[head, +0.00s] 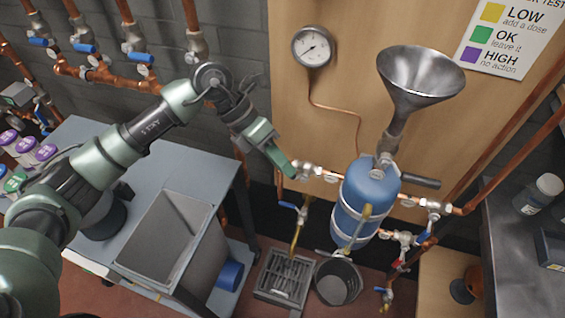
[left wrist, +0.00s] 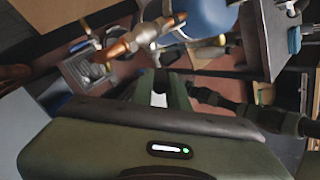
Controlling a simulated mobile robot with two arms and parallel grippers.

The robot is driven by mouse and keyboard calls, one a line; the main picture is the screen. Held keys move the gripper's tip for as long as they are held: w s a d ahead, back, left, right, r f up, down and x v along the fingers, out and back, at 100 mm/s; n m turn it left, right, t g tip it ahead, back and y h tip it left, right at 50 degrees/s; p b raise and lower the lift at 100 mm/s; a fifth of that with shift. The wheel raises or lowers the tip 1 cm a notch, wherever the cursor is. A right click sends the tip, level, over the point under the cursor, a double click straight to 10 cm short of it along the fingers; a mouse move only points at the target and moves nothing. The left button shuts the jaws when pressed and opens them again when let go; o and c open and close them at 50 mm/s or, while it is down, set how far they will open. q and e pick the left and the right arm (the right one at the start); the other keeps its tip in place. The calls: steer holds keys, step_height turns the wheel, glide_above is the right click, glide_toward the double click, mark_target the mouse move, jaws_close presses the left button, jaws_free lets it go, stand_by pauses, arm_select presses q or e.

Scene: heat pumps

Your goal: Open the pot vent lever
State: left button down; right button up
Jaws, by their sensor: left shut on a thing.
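The blue pot (head: 368,195) stands upright on the copper pipe, with a metal funnel (head: 420,80) above it. A black lever handle (head: 420,182) sticks out to the right near its top. My left gripper (head: 289,168) is at the silver valve (head: 307,170) on the pipe left of the pot, shut on what looks like that valve's lever. The fingers hide the held part. The left wrist view shows the fingers (left wrist: 166,88), with the valve (left wrist: 145,35) and the blue pot (left wrist: 205,15) beyond. A dark arm, apparently my right, shows there; its gripper is unclear.
A floor drain grate (head: 284,278) and a dark bucket (head: 338,282) stand below the pot. A grey bin (head: 165,235) is at the left bench. A round gauge (head: 314,46) hangs on the board. A dark counter (head: 515,240) with bottles stands right.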

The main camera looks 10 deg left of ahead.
arm_select(q)
steer(key=shift+w+r, duration=0.1)
steer(key=shift+w, duration=0.05)
steer(key=c, duration=1.4)
jaws_free()
steer(key=shift+c, duration=0.2)
steer(key=shift+o, duration=0.3)
steer(key=shift+a, duration=0.1)
steer(key=s+b+v, duration=0.1)
steer(key=v, duration=0.6)
steer(key=shift+w+a+r+b, duration=0.2)
steer(key=shift+w+r+b, duration=0.1)
steer(key=shift+w, duration=0.2)
